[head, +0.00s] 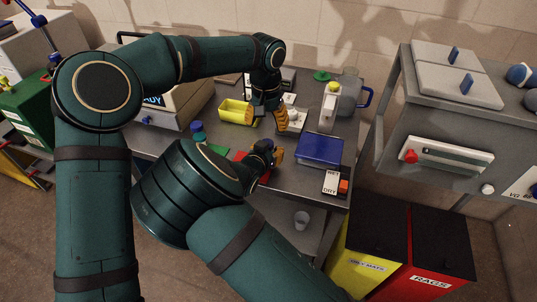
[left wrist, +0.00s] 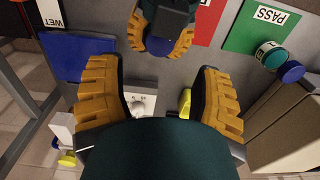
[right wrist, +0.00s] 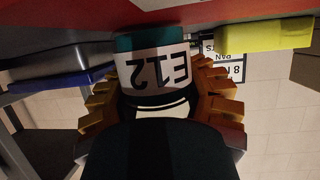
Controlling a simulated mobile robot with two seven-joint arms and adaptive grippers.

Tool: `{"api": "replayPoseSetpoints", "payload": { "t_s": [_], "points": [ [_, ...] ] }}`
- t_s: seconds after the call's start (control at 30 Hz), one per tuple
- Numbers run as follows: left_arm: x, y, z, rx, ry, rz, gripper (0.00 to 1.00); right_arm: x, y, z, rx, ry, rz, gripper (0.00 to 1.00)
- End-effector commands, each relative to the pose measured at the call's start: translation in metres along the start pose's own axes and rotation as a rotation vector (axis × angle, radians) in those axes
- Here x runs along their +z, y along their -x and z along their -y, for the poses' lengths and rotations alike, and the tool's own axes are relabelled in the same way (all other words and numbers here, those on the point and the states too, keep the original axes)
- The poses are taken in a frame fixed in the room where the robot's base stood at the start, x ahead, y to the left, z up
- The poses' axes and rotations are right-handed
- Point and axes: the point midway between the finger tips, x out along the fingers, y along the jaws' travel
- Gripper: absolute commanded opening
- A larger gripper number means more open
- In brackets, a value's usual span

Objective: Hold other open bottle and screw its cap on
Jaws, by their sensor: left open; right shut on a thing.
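My right gripper (head: 273,155) is shut around a bottle labelled E12 (right wrist: 152,72), white with a teal band, over the red mat (head: 265,178). In the left wrist view a round blue top (left wrist: 158,47) shows between the right fingers; I cannot tell whether it is a seated cap. My left gripper (head: 267,116) is open and empty, above and beyond the held bottle; its spread fingers also show in the left wrist view (left wrist: 160,95). Another teal bottle (head: 198,137) with a blue cap (left wrist: 291,72) stands by the green PASS mat (left wrist: 262,25).
A yellow bin (head: 237,112), a white device (head: 292,117), a white yellow-capped bottle (head: 329,108) and a clear jug (head: 350,95) stand at the back. A grey cabinet (head: 430,125) stands at right.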

Motion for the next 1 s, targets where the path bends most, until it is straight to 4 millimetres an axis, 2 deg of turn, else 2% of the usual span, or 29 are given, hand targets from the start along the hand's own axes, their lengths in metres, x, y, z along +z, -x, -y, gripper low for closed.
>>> {"api": "replayPoseSetpoints", "payload": {
  "t_s": [0.17, 0.4, 0.6, 1.0],
  "points": [
    [0.0, -0.016, 0.0, -0.001, -0.002, 0.003, 0.65, 0.0, 0.0, 0.0, 0.0, 0.0, 0.0, 0.0],
    [0.001, -0.052, 0.0, 0.0, -0.002, 0.004, 0.65, 0.0, 0.0, 0.0, 0.0, 0.0, 0.0, 0.0],
    [0.0, -0.073, 0.0, 0.0, -0.003, 0.002, 0.65, 0.0, 0.0, 0.0, 0.0, 0.0, 0.0, 0.0],
    [0.0, -0.08, 0.0, 0.0, -0.001, 0.0, 0.65, 0.0, 0.0, 0.0, 0.0, 0.0, 0.0, 0.0]
  ]
}}
